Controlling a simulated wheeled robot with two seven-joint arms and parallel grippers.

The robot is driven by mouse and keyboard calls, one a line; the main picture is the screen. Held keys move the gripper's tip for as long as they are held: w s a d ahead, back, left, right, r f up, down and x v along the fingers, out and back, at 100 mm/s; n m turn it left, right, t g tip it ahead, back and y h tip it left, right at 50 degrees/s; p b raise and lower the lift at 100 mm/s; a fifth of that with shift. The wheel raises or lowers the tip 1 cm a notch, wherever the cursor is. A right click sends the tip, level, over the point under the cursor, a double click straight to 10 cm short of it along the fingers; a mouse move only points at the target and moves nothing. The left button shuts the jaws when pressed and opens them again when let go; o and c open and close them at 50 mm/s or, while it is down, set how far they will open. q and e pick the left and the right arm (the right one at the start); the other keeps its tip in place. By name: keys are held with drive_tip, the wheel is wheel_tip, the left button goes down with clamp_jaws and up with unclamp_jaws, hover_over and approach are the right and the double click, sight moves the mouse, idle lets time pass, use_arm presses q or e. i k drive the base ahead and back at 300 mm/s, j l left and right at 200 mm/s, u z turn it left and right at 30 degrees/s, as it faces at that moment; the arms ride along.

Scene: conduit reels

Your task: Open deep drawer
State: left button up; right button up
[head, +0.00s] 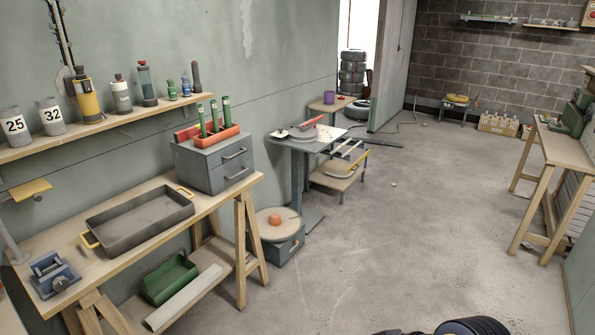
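A grey drawer cabinet (212,160) stands at the right end of the wooden workbench on the left in the head view. Its front faces right and has two drawers, one above the other, each with a bar handle. The upper drawer (234,161) and the lower drawer (237,178) both look closed. I cannot clearly tell which one is deeper. A red-orange holder (210,136) with several green upright tools sits on top of the cabinet. Neither of my grippers can be made out; only a dark, ribbed part shows at the bottom edge.
A grey tray (118,236) with yellow handles and a blue vise-like block (52,276) share the workbench (62,228). A wall shelf (110,122) with bottles hangs above. A small grey table (308,142) stands beyond the cabinet. The concrete floor (370,240) to the right is open.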

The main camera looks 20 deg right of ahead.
sight(221, 177)
drive_tip(key=z, duration=0.3)
drive_tip(key=i+l, duration=0.1)
drive_tip(key=i, duration=0.45)
drive_tip(key=i+l+u, duration=0.1)
drive_tip(key=i, duration=0.4)
drive_tip(key=i+l, duration=0.1)
drive_tip(key=i, duration=0.45)
drive_tip(key=i+l+u, duration=0.1)
drive_tip(key=i, duration=0.4)
drive_tip(key=i+l, duration=0.25)
drive_tip(key=i, duration=0.3)
drive_tip(key=j+u, duration=0.05)
